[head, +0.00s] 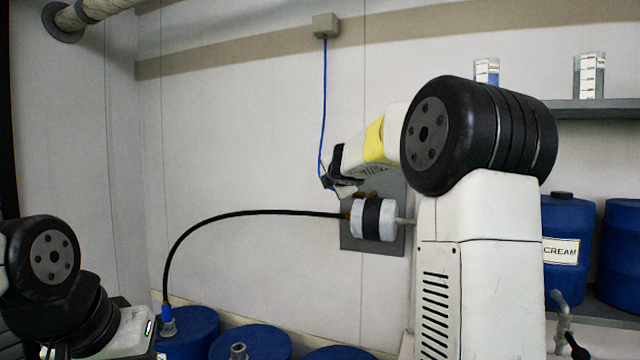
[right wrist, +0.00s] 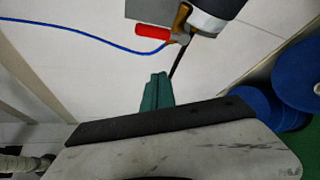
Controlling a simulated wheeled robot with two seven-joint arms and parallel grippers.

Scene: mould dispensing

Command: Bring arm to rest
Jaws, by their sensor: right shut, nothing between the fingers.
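My right arm crosses the middle of the head view, its yellow-banded forearm pointing left at the wall. In the right wrist view the green fingers of my right gripper (right wrist: 157,78) are together and empty. The white-and-black cylindrical dispenser unit (head: 373,219) is on the wall below my right wrist. In the right wrist view this cylinder (right wrist: 212,14) and its red valve handle (right wrist: 152,31) are above the fingertips, apart from them in the picture. My left arm shows at the lower left of the head view; its gripper is out of view.
A black hose (head: 245,212) arches from the unit to a blue drum (head: 190,330); more drums stand along the wall. A blue cable (head: 323,100) hangs from a wall box (head: 325,26). Shelves at right hold jars (head: 589,75) and a CREAM drum (head: 567,225).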

